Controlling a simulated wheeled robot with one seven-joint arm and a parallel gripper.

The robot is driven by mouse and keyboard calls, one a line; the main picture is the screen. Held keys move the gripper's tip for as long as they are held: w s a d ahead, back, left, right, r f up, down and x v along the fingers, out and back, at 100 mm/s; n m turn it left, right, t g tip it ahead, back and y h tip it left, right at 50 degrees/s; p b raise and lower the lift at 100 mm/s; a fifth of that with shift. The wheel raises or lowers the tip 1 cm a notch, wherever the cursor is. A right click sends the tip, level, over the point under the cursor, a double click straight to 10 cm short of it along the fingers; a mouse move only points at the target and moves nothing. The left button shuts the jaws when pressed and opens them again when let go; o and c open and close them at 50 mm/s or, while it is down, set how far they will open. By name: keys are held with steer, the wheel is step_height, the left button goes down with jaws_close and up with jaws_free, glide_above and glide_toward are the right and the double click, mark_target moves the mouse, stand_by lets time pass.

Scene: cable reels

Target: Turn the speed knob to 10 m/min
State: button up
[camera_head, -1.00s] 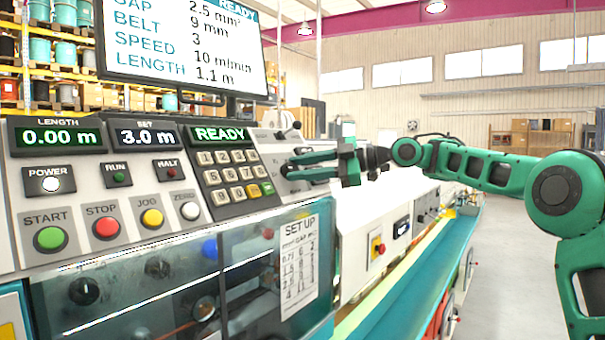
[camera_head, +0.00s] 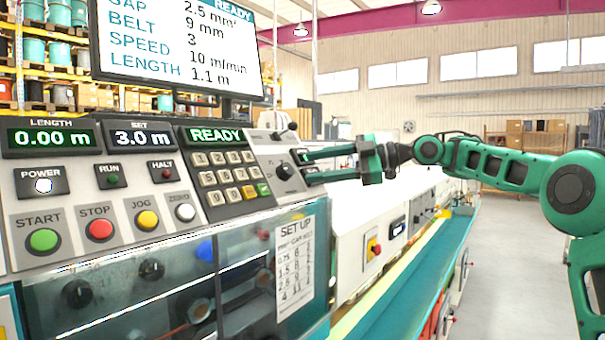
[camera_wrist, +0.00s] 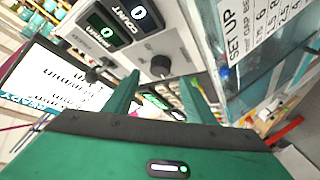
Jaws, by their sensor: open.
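A black round knob (camera_head: 285,171) sits on the light sloped panel right of the keypad. Its label and pointer setting are too small to read, so I cannot confirm that it is the speed knob. A dark knob (camera_wrist: 160,66) shows between my fingers in the wrist view, beyond their tips. My gripper (camera_head: 307,165) is open and empty, just right of the panel knob and pointing left at it. It appears apart from the knob. Both green fingers also show in the wrist view (camera_wrist: 160,84). The screen (camera_head: 180,45) lists SPEED, with 10 m/min among its values.
The keypad (camera_head: 229,175) and the START (camera_head: 43,240), STOP (camera_head: 99,229) and JOG (camera_head: 147,219) buttons lie left of the knob. A lever with a black ball (camera_head: 292,127) stands above it. A clear cover (camera_head: 150,285) lies below. The aisle at right is free.

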steer(key=v, duration=0.5)
steer(key=shift+a, duration=0.1)
steer(key=d+f+m+t+h, duration=0.35)
steer(key=f+m+h, duration=0.25)
steer(key=f+m, duration=0.4)
steer(key=s+d+f+m+h, duration=0.3)
steer(key=s+d+f+m, duration=0.15)
steer(key=d+f, duration=0.2)
steer(key=s+d+f+m+h, duration=0.35)
steer(key=s+d+f, duration=0.2)
steer(key=d, duration=0.25)
steer(key=s+d+f+m+g+h, duration=0.1)
steer(key=s+d+f+m, duration=0.3)
steer(key=s, duration=0.7)
steer(key=s+d+f+m+g+h, duration=0.1)
steer(key=s+d+f+m+g, duration=0.2)
steer(key=s+f, duration=0.4)
steer(key=s+d+f+m+g+h, duration=0.1)
steer(key=s+d+f+m, duration=0.4)
steer(key=s, duration=1.2)
steer(key=shift+s+d+f+m+g, duration=0.3)
steer(key=shift+d+f+g, duration=0.2)
steer(key=shift+d+g, duration=0.3)
